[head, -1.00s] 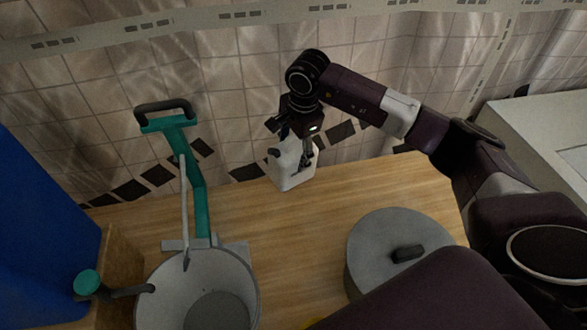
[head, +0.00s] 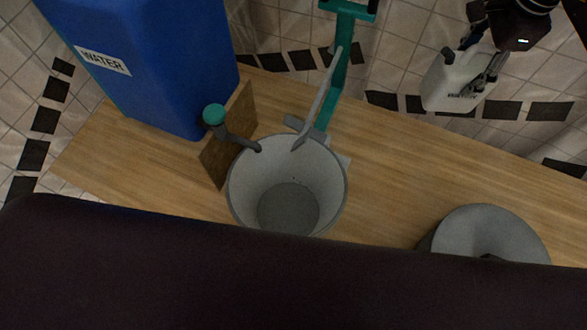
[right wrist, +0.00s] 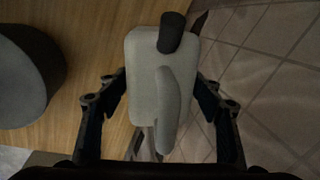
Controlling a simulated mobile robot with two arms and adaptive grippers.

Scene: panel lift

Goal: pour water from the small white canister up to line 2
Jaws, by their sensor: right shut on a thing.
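The small white canister (head: 450,86) is at the upper right of the head view, against the wall tiles. It appears raised clear of the counter. My right gripper (head: 482,78) is shut on it. In the right wrist view, the canister (right wrist: 143,75) lies between the fingers of my right gripper (right wrist: 163,100), with its black cap and handle facing the camera. A grey open pot (head: 335,200) stands on the counter at centre. No marked line can be made out inside it. My left gripper is out of view.
A blue WATER tank (head: 165,60) stands at the left, with a teal-topped tap (head: 213,114) over the pot's rim. A teal handled stand (head: 341,75) rises behind the pot. A round grey lidded vessel (head: 490,230) is at the right. The wooden counter (head: 385,180) between the vessels is clear.

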